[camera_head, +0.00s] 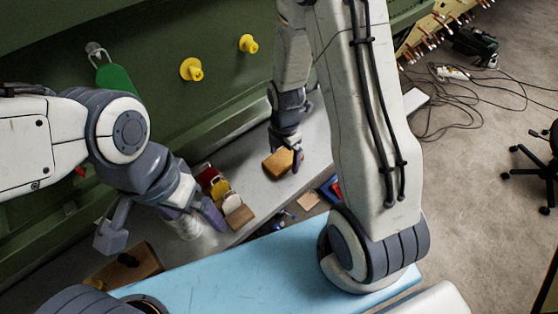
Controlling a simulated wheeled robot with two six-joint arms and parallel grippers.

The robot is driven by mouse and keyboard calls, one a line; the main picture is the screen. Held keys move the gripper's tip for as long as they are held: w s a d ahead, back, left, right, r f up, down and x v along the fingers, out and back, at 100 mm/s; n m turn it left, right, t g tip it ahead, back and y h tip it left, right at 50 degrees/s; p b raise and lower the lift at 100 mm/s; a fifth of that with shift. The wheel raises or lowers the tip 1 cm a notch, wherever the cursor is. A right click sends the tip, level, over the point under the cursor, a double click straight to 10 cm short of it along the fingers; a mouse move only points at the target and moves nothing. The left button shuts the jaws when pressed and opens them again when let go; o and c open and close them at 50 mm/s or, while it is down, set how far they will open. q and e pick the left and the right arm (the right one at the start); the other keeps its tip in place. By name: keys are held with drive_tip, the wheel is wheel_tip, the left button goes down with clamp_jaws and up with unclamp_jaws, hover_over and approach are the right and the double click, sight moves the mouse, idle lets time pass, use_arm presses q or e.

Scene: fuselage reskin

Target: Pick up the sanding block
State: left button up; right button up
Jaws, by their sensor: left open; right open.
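An orange-brown block (276,164), which looks like the sanding block, lies on the narrow grey shelf in the middle of the view. My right gripper (290,154) points down right at it, with a dark finger at the block's right side. It is open; whether it touches the block I cannot tell. My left gripper (192,214) is open and points down over the left part of the shelf. A pale cylinder shows by its fingers, partly hidden.
A brown box (132,266) sits at lower left, a light-blue surface (245,272) in front. Yellow knobs (191,69) stick out of the green wall. Cables (470,98) lie on the floor at right.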

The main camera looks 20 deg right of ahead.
sight(286, 161)
drive_tip(key=c, duration=1.4)
drive_tip(key=shift+w+r, duration=0.1)
drive_tip(key=shift+r, duration=0.4)
drive_tip(key=r, duration=0.2)
drive_tip(key=s+r+b, duration=0.1)
drive_tip(key=shift+d+r+b, duration=0.15)
drive_tip(key=shift+r+b, duration=0.15)
drive_tip(key=shift+r, duration=0.05)
drive_tip(key=shift+s+d+r+b, duration=0.6)
drive_tip(key=shift+s+r, duration=0.45)
drive_tip(key=shift+s, duration=0.6)
drive_tip(key=shift+s+d+r+b, duration=0.45)
drive_tip(key=shift+s+d+r, duration=0.45)
drive_tip(key=shift+s, duration=0.75)
drive_tip(key=shift+s+d+r+b, duration=0.55)
drive_tip(key=shift+s+r, duration=0.65)
drive_tip(key=shift+s, duration=0.45)
